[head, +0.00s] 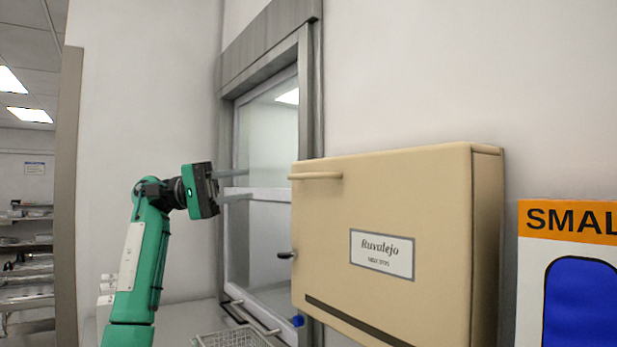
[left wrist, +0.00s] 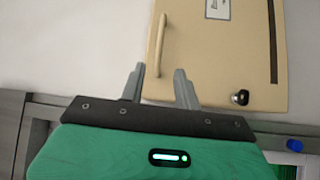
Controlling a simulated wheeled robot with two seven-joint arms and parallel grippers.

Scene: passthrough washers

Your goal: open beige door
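The beige door (head: 370,240) is the front of a beige wall box with a "Ruvalejo" label, and it looks shut. Its pale bar handle (head: 315,176) sticks out near the top left; a small black knob (head: 287,255) sits lower on the left edge. My left gripper (head: 249,184) is left of the handle, fingers pointing right, open and empty. In the left wrist view the beige door (left wrist: 220,55) lies ahead, and the handle (left wrist: 161,45) appears beyond the gap between the fingertips (left wrist: 160,70), apparently apart from them. My right gripper is not in view.
A glazed pass-through window (head: 268,140) with a grey metal frame is behind the gripper, left of the box. A wire basket (head: 232,339) is at the bottom. An orange and white sign (head: 570,225) is on the right. Shelves (head: 28,265) stand far left.

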